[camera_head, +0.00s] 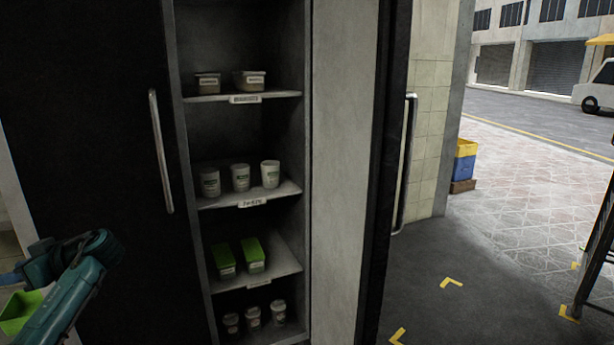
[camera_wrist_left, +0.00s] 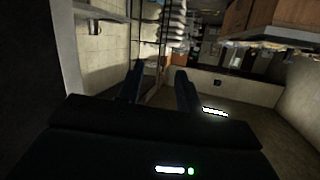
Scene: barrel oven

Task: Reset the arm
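My left arm (camera_head: 75,285), teal, comes in at the lower left of the head view, in front of the cabinet's dark left door. Its gripper is not clearly visible there. In the left wrist view the two dark fingers of my left gripper (camera_wrist_left: 157,82) stand apart with nothing visible between them. The gripper faces a dim room with a tiled wall and floor, clear of nearby things. My right arm and gripper are not in either view.
A tall cabinet holds tubs, white cups and green boxes (camera_head: 252,254) on its shelves (camera_head: 245,96). A green container (camera_head: 20,312) is beside my arm. Open floor lies right.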

